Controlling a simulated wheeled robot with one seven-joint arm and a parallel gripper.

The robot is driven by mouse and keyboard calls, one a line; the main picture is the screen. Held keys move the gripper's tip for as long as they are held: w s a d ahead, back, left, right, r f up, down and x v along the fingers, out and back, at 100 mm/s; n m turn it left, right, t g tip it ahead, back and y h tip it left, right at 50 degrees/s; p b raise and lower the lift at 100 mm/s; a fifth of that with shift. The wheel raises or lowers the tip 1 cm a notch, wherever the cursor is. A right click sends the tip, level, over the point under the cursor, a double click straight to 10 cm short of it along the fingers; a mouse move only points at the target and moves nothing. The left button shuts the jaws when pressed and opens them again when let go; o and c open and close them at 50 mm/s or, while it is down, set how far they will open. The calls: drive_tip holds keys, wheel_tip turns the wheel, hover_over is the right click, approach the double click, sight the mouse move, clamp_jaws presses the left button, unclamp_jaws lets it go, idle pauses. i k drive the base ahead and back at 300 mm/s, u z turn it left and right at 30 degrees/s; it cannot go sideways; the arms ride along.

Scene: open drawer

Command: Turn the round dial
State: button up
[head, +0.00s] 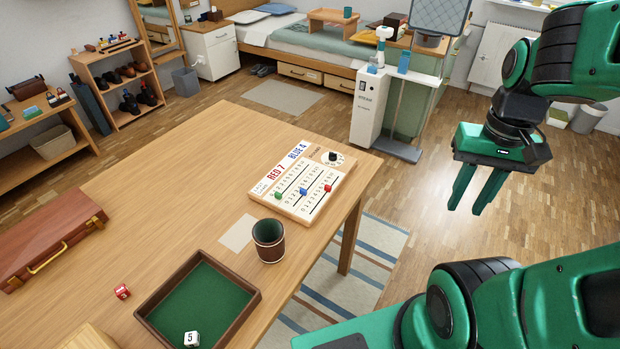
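The round dial (333,157) is a small black knob on a white round face at the far right corner of a wooden score board (290,212). The board lies on the table and has green, blue and red sliders on numbered tracks, with the labels "RED 7" and "BLUE 4". Which number the dial points to is too small to tell. My gripper (465,211) is to the right of the board, off the table's edge and above the floor. Its two green fingers point down, apart, with nothing between them.
On the wooden table (180,170) are a brown cup (268,240), a green-lined tray (252,292) with a white die (191,338), a red die (122,291) and a brown case (48,236). A white cabinet (368,108) stands beyond the table. The table left of the board is clear.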

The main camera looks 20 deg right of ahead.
sight(332, 156)
drive_tip(key=k, duration=1.25)
drive_tip(key=z, duration=0.5)
drive_tip(key=i, duration=1.65)
drive_tip(key=u, duration=0.65)
